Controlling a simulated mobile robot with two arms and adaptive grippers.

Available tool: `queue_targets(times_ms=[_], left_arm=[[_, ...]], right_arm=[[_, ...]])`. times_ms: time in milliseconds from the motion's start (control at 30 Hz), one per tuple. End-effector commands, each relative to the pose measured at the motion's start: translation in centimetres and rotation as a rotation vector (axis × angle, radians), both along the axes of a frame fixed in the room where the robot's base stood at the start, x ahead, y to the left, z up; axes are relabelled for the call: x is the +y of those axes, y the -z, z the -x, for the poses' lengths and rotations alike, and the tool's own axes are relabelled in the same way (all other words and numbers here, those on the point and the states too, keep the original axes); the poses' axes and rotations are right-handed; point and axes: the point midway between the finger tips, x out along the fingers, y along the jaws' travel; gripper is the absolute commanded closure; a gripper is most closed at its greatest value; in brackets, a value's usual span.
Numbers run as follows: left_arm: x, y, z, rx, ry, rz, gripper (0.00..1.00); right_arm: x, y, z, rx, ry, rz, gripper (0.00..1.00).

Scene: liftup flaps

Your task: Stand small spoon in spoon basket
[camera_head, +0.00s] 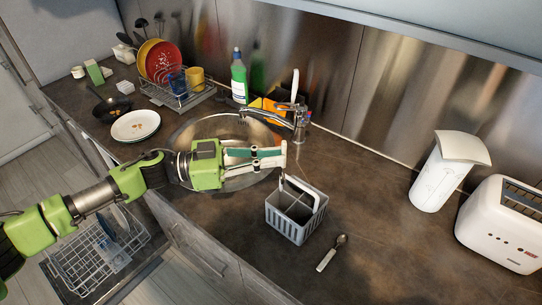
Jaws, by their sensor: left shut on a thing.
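My left gripper (281,155) reaches in from the left over the sink's near edge. It is shut on a thin, light utensil, the small spoon (282,183), which hangs down at the back left of the spoon basket. The fingers hide its upper end, and I cannot tell how far its lower end is inside the basket. The grey slotted spoon basket (293,233) stands upright on the counter, with a pale handle over its top and a divided inside. Another spoon (331,253) with a pale handle lies flat on the counter to the right of the basket.
A sink with a faucet (300,122) is behind the gripper. A green bottle (239,77) and a dish rack (180,97) stand farther back. A white canister (437,178) and a toaster (502,225) are at the right. The dishwasher rack (92,259) is pulled out below.

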Motion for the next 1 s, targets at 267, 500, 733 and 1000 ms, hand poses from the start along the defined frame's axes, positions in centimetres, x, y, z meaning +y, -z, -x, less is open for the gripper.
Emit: queue_targets(times_ms=[267,500,733,1000], left_arm=[[0.0,2.5,0.0,-0.001,0.0,0.0,1.0],[0.0,4.3,0.0,-0.001,0.0,0.0,1.0],[0.0,5.9,0.0,0.001,0.0,0.0,1.0],[0.0,8.0,0.0,0.001,0.001,0.001,1.0]], right_arm=[[0.2,2.7,0.0,0.0,0.0,-0.003,0.6],[0.3,4.6,0.0,0.0,0.0,-0.003,0.6],[0.2,5.9,0.0,0.0,0.0,-0.003,0.6],[0.2,7.0,0.0,-0.001,0.0,-0.002,0.6]])
